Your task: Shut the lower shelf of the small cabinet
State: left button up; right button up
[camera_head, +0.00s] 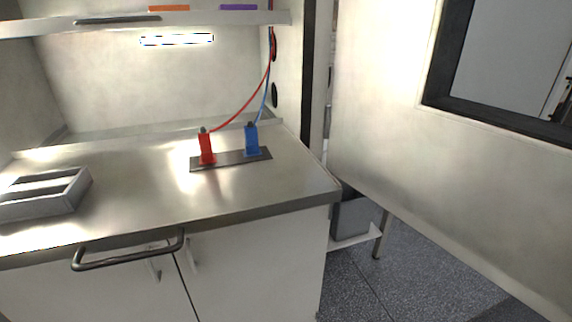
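The small cabinet's interior (150,85) is pale and open at the front. I take its lower shelf (130,205) to be the broad metal surface, which has a dark bar handle (130,254) on its front edge. The shelf appears to be pulled out over the white cupboard doors below; how far I cannot tell. On it are a red clip (206,148) and a blue clip (251,140) on a dark strip (230,160), with wires running upward. A grey slotted holder (45,205) sits at the left. Neither of my grippers is in view.
An upper shelf (200,18) crosses the top of the view. A large pale door panel (375,130) with a black-framed window stands open at the right. White cupboard doors (250,260) are under the lower shelf. Speckled grey floor (420,270) shows at the lower right.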

aim_at(143, 191)
jog(key=j+u, duration=0.15)
jog(key=u, duration=0.95)
jog(key=k+j, duration=0.05)
